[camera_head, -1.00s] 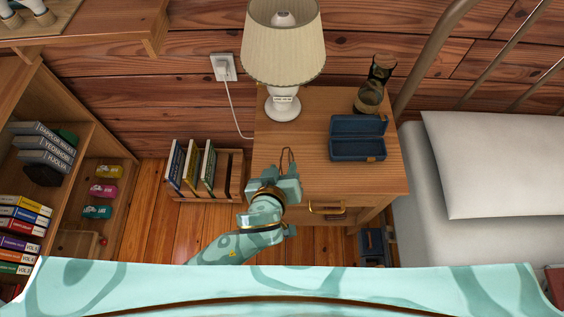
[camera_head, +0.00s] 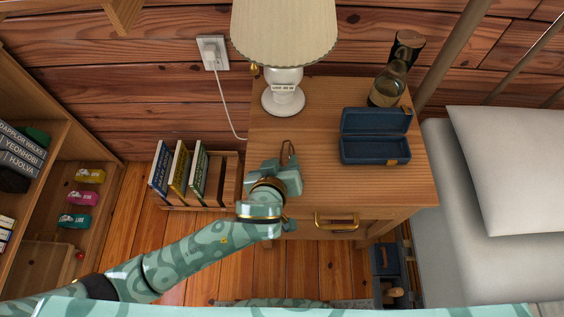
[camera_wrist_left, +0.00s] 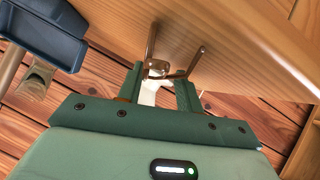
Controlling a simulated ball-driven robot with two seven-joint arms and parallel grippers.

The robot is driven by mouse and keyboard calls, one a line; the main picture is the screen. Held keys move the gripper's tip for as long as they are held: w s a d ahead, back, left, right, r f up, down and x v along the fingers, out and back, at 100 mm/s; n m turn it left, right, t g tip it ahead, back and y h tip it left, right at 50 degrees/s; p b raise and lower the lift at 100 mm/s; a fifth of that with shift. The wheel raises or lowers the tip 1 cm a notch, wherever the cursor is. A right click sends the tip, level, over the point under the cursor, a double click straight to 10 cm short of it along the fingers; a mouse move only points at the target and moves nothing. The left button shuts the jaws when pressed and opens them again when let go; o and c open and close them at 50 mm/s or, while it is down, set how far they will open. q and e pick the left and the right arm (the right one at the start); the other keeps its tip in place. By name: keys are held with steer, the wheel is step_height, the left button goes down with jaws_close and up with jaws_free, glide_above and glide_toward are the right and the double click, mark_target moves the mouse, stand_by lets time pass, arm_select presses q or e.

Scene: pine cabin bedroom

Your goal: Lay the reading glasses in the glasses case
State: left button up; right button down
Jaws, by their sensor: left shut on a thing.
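The reading glasses (camera_head: 289,148) are thin and brown, held at the tips of my left gripper (camera_head: 287,166) above the left front part of the nightstand top. In the left wrist view the glasses (camera_wrist_left: 151,48) stick out from between the fingers of my left gripper (camera_wrist_left: 161,88), which is shut on them. The glasses case (camera_head: 374,122) is dark blue and stands open on the nightstand, to the right of the gripper and apart from it. Part of the case (camera_wrist_left: 45,28) shows at the upper left of the wrist view. My right gripper is not in view.
The nightstand (camera_head: 320,185) has clear wood between gripper and case. A lamp (camera_head: 284,95) stands at its back left, a bottle (camera_head: 388,85) behind the case. A book rack (camera_head: 228,185) stands to the left, a bed (camera_head: 470,230) to the right.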

arm_select(q)
steer(key=shift+s, duration=0.1)
steer(key=o, duration=0.7)
steer(key=shift+c, duration=0.2)
steer(key=shift+o, duration=0.2)
steer(key=shift+r, duration=0.15)
steer(key=p+v, duration=0.5)
steer(key=v, duration=0.7)
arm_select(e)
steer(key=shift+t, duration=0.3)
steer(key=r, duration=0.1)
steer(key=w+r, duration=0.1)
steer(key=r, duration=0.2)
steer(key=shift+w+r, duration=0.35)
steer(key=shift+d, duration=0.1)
